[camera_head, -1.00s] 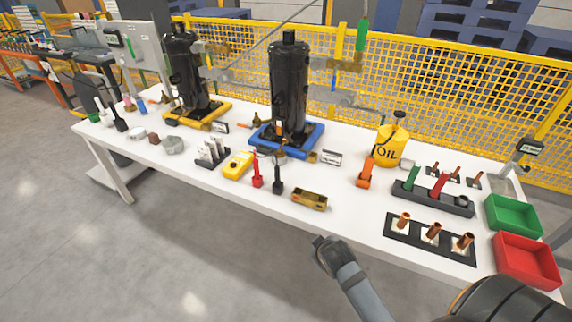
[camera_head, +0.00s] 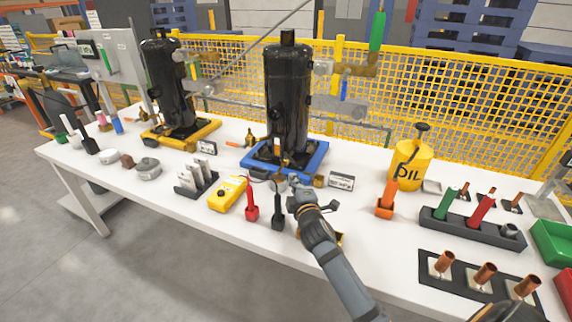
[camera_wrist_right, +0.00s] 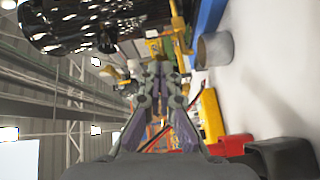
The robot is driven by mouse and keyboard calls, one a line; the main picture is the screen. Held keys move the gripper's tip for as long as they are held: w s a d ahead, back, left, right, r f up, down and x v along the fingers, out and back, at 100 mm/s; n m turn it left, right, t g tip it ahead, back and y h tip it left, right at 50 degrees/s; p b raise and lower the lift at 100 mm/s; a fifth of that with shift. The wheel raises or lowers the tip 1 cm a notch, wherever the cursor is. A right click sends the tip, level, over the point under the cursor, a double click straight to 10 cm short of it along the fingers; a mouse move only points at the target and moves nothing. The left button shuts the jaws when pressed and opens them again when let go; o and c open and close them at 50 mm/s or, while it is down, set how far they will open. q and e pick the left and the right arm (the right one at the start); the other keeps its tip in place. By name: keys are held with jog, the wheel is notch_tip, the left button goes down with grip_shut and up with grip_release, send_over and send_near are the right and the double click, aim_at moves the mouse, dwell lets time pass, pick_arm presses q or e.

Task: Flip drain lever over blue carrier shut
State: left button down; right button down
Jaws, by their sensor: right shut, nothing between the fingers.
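The blue carrier (camera_head: 258,166) bears a tall black compressor (camera_head: 288,95); the compressor also shows at the upper left of the right wrist view (camera_wrist_right: 85,25). A small brass fitting (camera_head: 280,182) sits at the carrier's front edge. A brass fitting with an orange handle (camera_head: 232,144) lies at its left side. I cannot tell surely which part is the drain lever. My right gripper (camera_head: 294,192) is shut and empty, close in front of the carrier and the front fitting. In the right wrist view its fingers (camera_wrist_right: 160,82) meet, with brass parts beyond. My left gripper is out of view.
A yellow meter (camera_head: 228,193), a red-handled tool (camera_head: 251,203) and a black-handled tool (camera_head: 278,208) stand left of my right arm. A small display (camera_head: 341,180) and an orange tool (camera_head: 386,200) are to the right.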

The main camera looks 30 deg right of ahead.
jog(key=x, duration=1)
jog(key=shift+b, duration=0.35)
jog(key=shift+s, duration=0.1)
